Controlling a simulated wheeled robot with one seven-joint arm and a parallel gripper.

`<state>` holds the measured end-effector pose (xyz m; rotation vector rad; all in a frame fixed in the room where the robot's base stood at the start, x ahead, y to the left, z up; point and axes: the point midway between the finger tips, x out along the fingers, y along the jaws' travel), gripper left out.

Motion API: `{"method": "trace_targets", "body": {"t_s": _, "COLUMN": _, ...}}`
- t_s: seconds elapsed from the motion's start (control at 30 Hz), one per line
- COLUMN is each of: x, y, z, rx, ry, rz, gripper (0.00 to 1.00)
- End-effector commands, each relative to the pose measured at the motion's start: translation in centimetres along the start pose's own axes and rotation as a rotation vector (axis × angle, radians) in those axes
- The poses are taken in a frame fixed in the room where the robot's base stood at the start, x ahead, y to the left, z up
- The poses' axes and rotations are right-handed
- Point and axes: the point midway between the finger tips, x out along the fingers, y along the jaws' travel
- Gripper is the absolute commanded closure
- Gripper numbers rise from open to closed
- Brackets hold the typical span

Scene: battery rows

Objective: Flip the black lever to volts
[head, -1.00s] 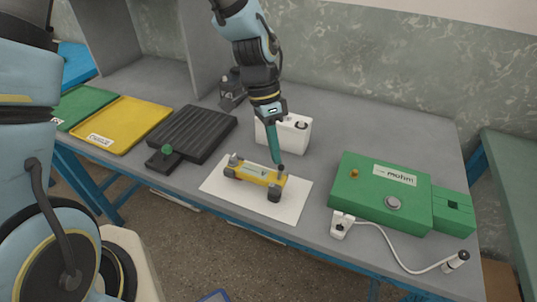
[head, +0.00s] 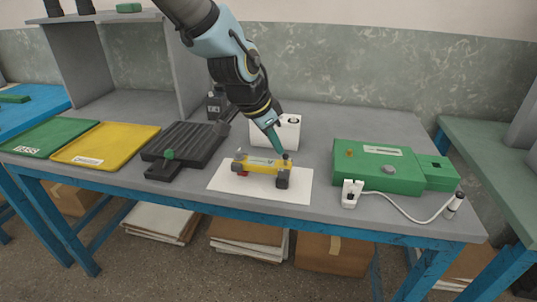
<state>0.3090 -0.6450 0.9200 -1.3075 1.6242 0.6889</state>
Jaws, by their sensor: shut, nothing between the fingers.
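A yellow meter (head: 262,166) with black end blocks lies on a white sheet (head: 225,184) on the grey bench. A small dark knob or lever (head: 286,157) stands up at the right end of the meter's top. I cannot read any volts marking or tell which way the lever points. My gripper (head: 280,150) is shut and empty. It reaches down from the upper left, with its teal fingertips right beside the dark lever. I cannot tell whether they touch it.
A white box (head: 290,131) stands close behind the gripper. A green box (head: 370,170) with a corded probe (head: 453,204) is at right. A black ribbed tray (head: 190,142), a yellow tray (head: 115,141) and a green tray (head: 50,135) lie at left.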

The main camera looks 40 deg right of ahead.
Motion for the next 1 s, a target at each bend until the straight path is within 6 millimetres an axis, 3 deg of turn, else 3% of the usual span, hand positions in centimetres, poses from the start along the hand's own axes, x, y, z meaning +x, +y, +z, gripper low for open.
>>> {"method": "trace_targets", "body": {"t_s": 1.0, "x": -1.4, "y": -0.1, "z": -0.6, "rx": -0.001, "ry": -0.004, "rz": 0.003, "gripper": 1.0}}
